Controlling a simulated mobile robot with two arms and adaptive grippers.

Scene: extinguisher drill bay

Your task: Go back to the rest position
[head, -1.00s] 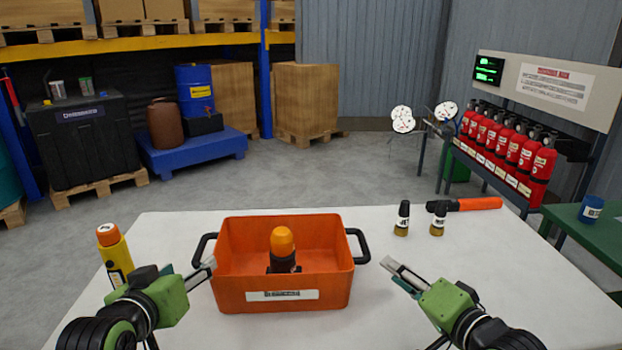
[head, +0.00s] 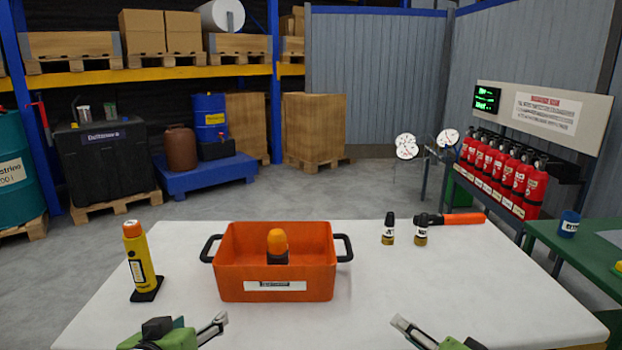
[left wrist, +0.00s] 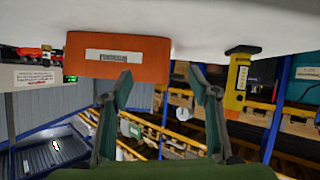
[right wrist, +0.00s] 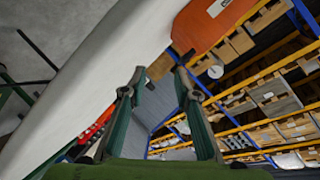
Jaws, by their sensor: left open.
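My left gripper (head: 222,320) is at the near edge of the white table in the head view, in front of the orange bin, apart from it. In the left wrist view its fingers (left wrist: 163,85) are spread and empty. My right gripper (head: 397,322) is at the near edge, right of the bin. In the right wrist view its fingers (right wrist: 157,80) stand apart with nothing between them. The orange bin (head: 230,285) with black side handles stands on the white table (head: 420,290). An orange-topped dark object (head: 277,243) is inside; its lower part is hidden.
A yellow cylinder with an orange top (head: 140,260) stands on a black base left of the bin. Two small dark-topped nozzles (head: 388,230) and an orange-handled tool (head: 455,219) are at the table's back right. Red extinguishers (head: 505,172) line the rack. The front right tabletop is clear.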

